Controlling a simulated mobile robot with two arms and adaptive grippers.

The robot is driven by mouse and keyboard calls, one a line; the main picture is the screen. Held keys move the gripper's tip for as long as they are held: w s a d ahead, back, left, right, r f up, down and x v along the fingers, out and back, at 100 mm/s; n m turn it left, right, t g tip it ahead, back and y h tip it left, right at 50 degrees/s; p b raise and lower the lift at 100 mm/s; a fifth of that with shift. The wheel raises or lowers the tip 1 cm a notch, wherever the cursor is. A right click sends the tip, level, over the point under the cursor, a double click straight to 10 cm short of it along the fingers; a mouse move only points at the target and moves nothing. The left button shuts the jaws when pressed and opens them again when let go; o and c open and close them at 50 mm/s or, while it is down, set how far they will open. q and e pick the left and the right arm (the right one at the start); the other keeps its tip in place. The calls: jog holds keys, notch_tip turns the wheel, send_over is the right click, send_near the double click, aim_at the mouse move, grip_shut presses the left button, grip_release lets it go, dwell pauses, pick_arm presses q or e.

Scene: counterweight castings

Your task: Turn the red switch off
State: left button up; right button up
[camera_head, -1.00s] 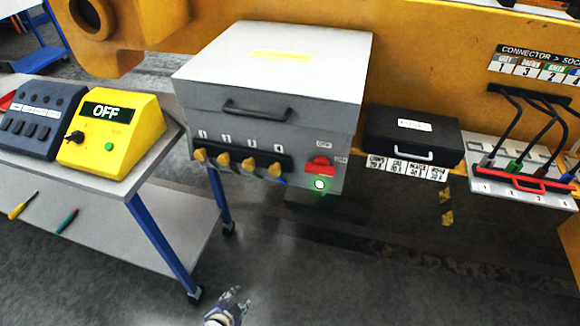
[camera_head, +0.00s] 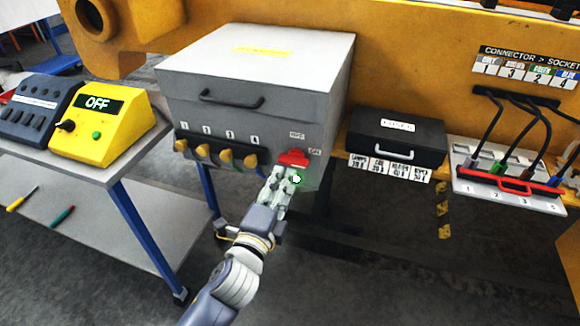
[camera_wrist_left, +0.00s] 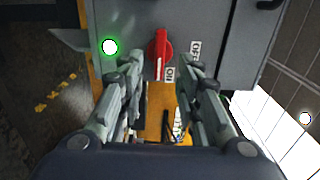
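The red switch (camera_head: 293,158) is on the front of the grey box (camera_head: 322,120), near its right corner. In the left wrist view the red switch (camera_wrist_left: 160,52) has its long handle by the ON label, with the OFF label to the right. A lit green lamp (camera_wrist_left: 110,47) is beside it; it also shows in the head view (camera_head: 296,179). My left gripper (camera_head: 286,176) is just below the switch. In the left wrist view its fingers (camera_wrist_left: 158,66) are apart, either side of the handle's line, with no clear contact. My right gripper is not in view.
Several yellow-brown knobs (camera_head: 225,157) line the box front left of the switch. A yellow control unit reading OFF (camera_head: 105,128) stands on a cart at left. A black case (camera_head: 397,140) and a connector panel with cables (camera_head: 510,196) are at right.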

aim_at(292, 165)
pick_arm(q)
jog(key=x, duration=0.6)
grip_shut()
